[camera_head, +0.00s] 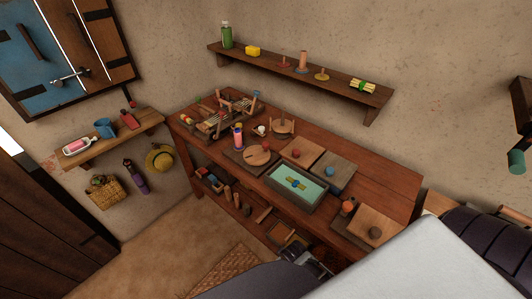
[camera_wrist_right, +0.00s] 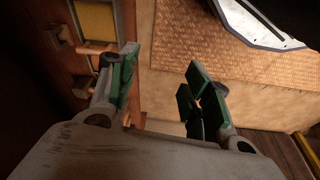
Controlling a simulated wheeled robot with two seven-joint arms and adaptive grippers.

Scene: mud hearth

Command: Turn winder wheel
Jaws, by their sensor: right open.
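A long wooden workbench (camera_head: 395,190) stands against the wall and holds several small devices. I cannot tell for sure which is the winder wheel. A round wooden disc (camera_head: 257,155) lies on a dark board, and a round wooden piece with an upright peg (camera_head: 282,127) stands behind it. A wooden frame with rods (camera_head: 222,116) is at the bench's left end. My right gripper (camera_wrist_right: 161,62) is open and empty in the right wrist view, with its green-padded fingers apart. Wooden shelf parts are beyond its left finger. My left gripper is not in view.
A teal tray (camera_head: 298,186) and boards with knobs fill the bench's middle and right. A lower shelf (camera_head: 238,205) holds loose items. A woven mat (camera_head: 225,268) lies on the floor. Wall shelves (camera_head: 300,72) (camera_head: 112,137) hang above and left. Open floor is at the left.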

